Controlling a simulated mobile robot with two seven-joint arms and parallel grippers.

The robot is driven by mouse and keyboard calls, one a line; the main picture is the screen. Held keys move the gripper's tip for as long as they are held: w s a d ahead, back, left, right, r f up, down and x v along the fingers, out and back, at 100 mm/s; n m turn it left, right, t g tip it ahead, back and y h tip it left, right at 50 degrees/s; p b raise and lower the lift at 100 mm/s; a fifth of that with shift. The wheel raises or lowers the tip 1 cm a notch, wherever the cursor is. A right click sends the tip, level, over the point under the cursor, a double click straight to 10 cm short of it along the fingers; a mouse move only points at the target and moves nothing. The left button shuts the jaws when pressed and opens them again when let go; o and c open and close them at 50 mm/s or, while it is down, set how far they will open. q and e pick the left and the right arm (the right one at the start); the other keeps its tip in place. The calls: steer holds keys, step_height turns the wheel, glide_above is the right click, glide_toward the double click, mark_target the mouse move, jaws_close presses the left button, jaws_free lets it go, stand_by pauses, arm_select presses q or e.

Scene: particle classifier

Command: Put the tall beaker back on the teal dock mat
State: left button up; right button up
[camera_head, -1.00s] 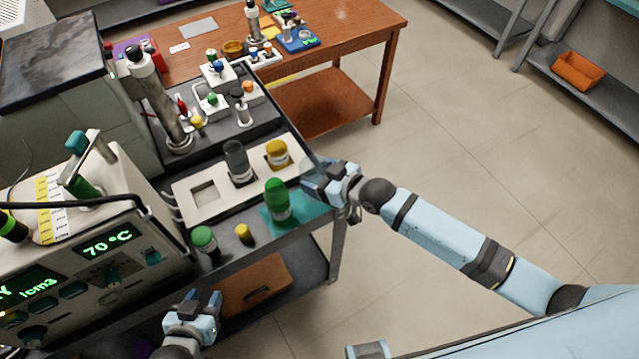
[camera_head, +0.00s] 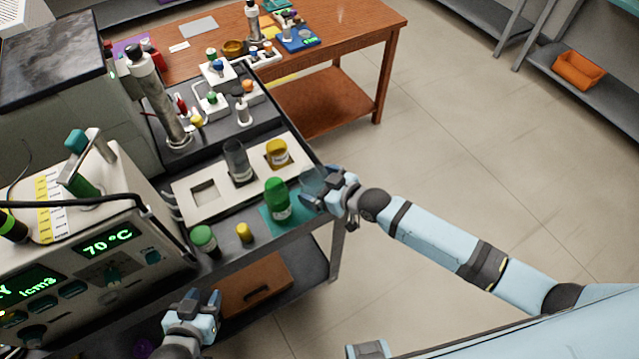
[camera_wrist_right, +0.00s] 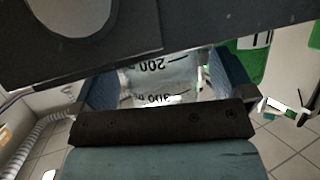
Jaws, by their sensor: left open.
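The tall beaker (camera_head: 312,181) is clear glass and hard to make out in the head view. It is at my right gripper (camera_head: 326,194), just right of the green-capped bottle. In the right wrist view the beaker (camera_wrist_right: 160,82), with 200 and 300 marks, fills the gap between the blue fingers, which are shut on it. The teal dock mat (camera_head: 298,220) lies at the cart's right front corner, partly behind the bottle. I cannot tell whether the beaker's base touches it. My left gripper (camera_head: 205,303) is open and empty, low in front of the cart.
The green-capped bottle (camera_head: 277,200) stands at the mat's left edge. A small yellow weight (camera_head: 244,232) and a short green-capped jar (camera_head: 204,240) stand further left. Behind is a pale tray (camera_head: 215,208) holding a grey glass and yellow-capped jar. Open floor lies right.

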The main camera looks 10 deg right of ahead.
steer(key=shift+r, duration=0.25)
steer(key=v, duration=1.2)
steer(key=s+d+f+m+h, duration=0.1)
steer(key=s+f+m+h, duration=0.4)
steer(key=s+f, duration=0.3)
steer(key=s, duration=0.4)
steer(key=shift+s+d+t, duration=0.3)
steer(key=shift+s, duration=0.05)
steer(key=shift+f, duration=0.1)
